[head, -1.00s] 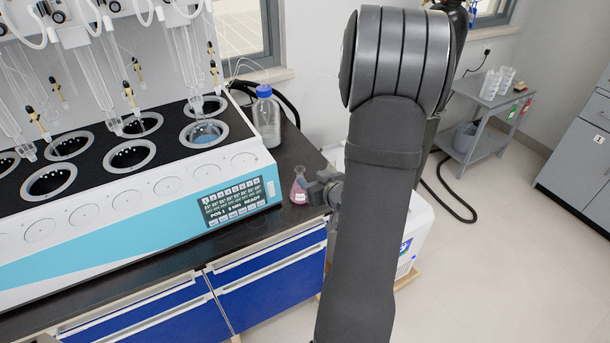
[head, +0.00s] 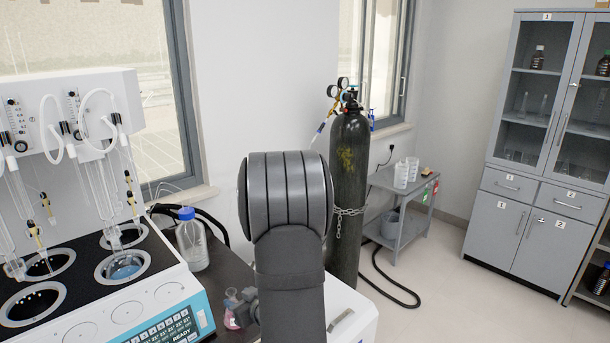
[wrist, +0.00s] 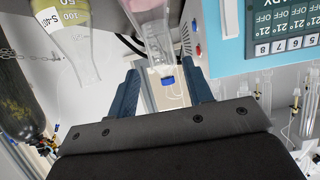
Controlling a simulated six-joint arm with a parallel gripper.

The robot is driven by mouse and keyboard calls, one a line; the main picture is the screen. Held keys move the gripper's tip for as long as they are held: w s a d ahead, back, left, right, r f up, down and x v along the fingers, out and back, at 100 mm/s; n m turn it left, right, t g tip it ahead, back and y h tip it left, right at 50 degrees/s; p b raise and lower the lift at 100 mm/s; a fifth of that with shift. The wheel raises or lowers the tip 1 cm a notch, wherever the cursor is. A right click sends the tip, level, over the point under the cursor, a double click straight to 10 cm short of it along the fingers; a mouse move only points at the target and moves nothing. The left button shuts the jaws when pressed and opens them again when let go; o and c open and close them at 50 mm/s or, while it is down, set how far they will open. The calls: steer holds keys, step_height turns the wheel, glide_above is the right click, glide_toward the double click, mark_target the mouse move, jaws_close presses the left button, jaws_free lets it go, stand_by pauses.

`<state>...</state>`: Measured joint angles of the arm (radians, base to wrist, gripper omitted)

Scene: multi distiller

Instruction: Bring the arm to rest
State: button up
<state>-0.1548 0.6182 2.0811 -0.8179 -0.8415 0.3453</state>
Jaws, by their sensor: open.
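My gripper (head: 240,305) is low beside the right end of the bench, largely behind my own arm in the head view. In the wrist view (wrist: 162,76) its two dark blue fingers are spread apart, with nothing gripped between them. A glass flask with pink liquid (head: 230,322) stands on the bench just left of the gripper. In the wrist view the pink flask (wrist: 148,8) is at the top edge, beyond the fingertips, and partly cut off. I cannot tell the exact gap between the fingers and the glass.
The distiller (head: 160,290) stands left on the dark bench, with a blue-capped bottle (head: 192,243) beside it. A flask with yellow liquid (wrist: 72,32) shows in the wrist view. A chained gas cylinder (head: 349,195) stands behind my arm. Open floor (head: 450,300) lies right.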

mark_target(229, 290)
steer(key=x, duration=0.7)
steer(key=shift+a+f, duration=0.1)
steer(key=shift+f, duration=0.15)
steer(key=shift+r, duration=1.05)
steer(key=shift+f, duration=0.1)
